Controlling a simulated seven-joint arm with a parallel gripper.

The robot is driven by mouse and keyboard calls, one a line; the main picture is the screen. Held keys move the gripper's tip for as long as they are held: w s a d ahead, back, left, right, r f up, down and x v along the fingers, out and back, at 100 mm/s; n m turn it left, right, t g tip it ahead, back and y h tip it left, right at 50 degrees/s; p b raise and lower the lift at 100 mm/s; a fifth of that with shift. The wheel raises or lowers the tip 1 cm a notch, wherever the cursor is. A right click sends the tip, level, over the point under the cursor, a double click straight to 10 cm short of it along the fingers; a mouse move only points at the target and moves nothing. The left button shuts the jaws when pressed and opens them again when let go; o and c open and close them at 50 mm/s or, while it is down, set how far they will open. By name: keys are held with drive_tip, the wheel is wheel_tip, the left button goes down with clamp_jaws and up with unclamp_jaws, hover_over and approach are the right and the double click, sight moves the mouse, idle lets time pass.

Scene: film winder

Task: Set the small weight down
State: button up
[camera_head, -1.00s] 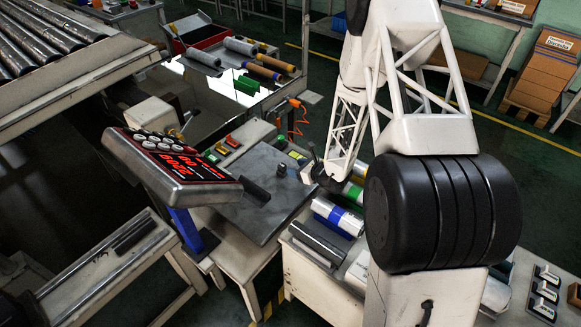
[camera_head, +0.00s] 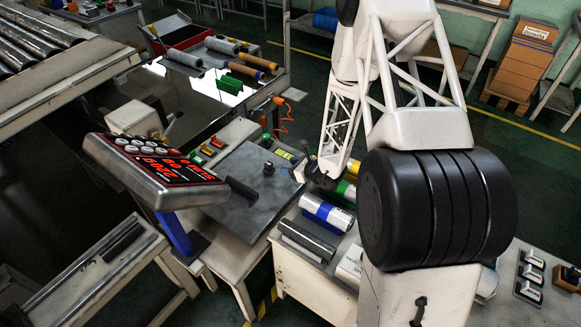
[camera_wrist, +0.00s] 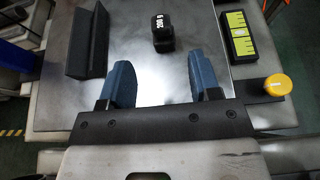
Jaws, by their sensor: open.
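The small weight (camera_wrist: 163,32), black with a white "200 g" label, rests on the grey metal plate (camera_wrist: 145,98) in the wrist view. It lies ahead of my gripper (camera_wrist: 159,82), whose two blue fingers are apart with nothing between them. In the head view the weight (camera_head: 268,168) is a small dark knob on the plate (camera_head: 262,212), just left of my gripper (camera_head: 300,172). The fingers are too small to make out there. The tilted display (camera_head: 155,165) on a blue post shows red digits.
A dark angled block (camera_wrist: 90,42) lies on the plate left of the weight. A yellow-green level (camera_wrist: 240,38) and a yellow knob (camera_wrist: 277,86) are at the right. Rolls (camera_head: 326,212) lie on the cart beside the plate. The plate's front is clear.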

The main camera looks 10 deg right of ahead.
drive_tip(key=s+a+r+n+g, duration=0.25)
drive_tip(key=s+r+n, duration=0.25)
drive_tip(key=r, duration=0.4)
drive_tip(key=s+a+r+n+g+y, duration=0.1)
drive_tip(key=s+a+r+n+g, duration=0.25)
drive_tip(key=r, duration=0.55)
drive_tip(key=s+r+n+g, duration=0.2)
drive_tip(key=s+r+n, duration=0.45)
drive_tip(key=r, duration=0.25)
drive_tip(key=s+d+r+n+h, duration=0.3)
drive_tip(key=s+r+n, duration=0.1)
drive_tip(key=s, duration=0.5)
drive_tip(key=s+d+r+n+h, duration=0.4)
drive_tip(key=s+r, duration=0.3)
drive_tip(key=s, duration=0.2)
drive_tip(key=s+d+r+n+t+h, duration=0.1)
drive_tip(key=s+d+r+n+h, duration=0.2)
drive_tip(key=s, duration=0.6)
wheel_tip(320, 180, up, 3)
drive_tip(key=shift+s+d+f+n+h, duration=0.2)
drive_tip(key=shift+s+d+n+h, duration=0.1)
drive_tip(key=shift+n+h, duration=0.1)
